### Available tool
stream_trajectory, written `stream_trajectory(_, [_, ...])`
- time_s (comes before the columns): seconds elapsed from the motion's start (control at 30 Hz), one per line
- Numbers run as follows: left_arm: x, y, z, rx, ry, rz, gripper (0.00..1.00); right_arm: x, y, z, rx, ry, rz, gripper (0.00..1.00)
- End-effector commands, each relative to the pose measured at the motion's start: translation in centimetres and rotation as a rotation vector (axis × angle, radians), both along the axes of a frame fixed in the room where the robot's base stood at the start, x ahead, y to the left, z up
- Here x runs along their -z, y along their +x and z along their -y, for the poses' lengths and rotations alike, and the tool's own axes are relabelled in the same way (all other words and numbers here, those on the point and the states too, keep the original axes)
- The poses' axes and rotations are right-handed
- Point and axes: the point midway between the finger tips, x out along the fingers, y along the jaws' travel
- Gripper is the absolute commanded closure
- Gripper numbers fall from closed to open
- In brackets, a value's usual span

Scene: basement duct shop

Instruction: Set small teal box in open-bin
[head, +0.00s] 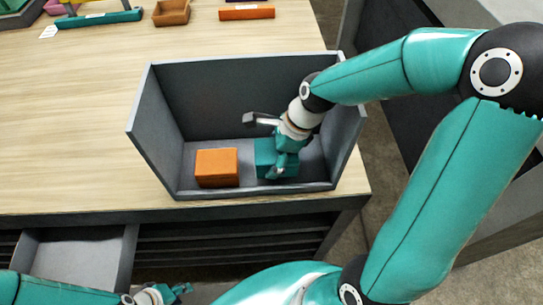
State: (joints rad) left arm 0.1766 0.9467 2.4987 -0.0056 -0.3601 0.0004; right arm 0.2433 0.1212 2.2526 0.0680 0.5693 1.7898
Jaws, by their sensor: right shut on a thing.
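The small teal box (266,154) is inside the grey open-bin (215,95), in its right half, low over or on the floor; I cannot tell whether it touches. My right gripper (278,160) reaches into the bin from the right and is shut on the teal box, hiding part of it. My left gripper (172,292) is low at the bottom edge of the view, in front of the table and away from the bin. Its fingers are small and partly seen, so its opening is unclear.
An orange box (217,167) sits in the bin, left of the teal box. A wooden tray (171,12), an orange bar (247,13) and a teal tool (98,18) lie at the table's back. An open drawer (80,255) projects below the table's front. The table's left side is clear.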

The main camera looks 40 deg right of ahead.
Motion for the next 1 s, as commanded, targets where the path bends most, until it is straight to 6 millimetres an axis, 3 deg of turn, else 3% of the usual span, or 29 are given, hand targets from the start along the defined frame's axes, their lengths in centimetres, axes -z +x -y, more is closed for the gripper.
stream_trajectory(0.57, [0.7,0.0,0.0,0.000,0.000,0.000,0.60,1.1,0.0,0.0,0.001,0.001,0.001,0.65])
stream_trajectory(0.6, [0.7,0.0,0.0,0.000,0.000,0.000,0.60,1.2,0.0,0.0,0.001,0.000,0.000,0.19])
stream_trajectory(0.7, [0.7,0.0,0.0,0.000,0.000,0.000,0.60,1.1,0.0,0.0,0.001,0.000,0.000,0.03])
stream_trajectory(1.0, [0.7,0.0,0.0,0.000,0.000,0.000,0.60,1.1,0.0,0.1,0.001,0.000,0.000,0.00])
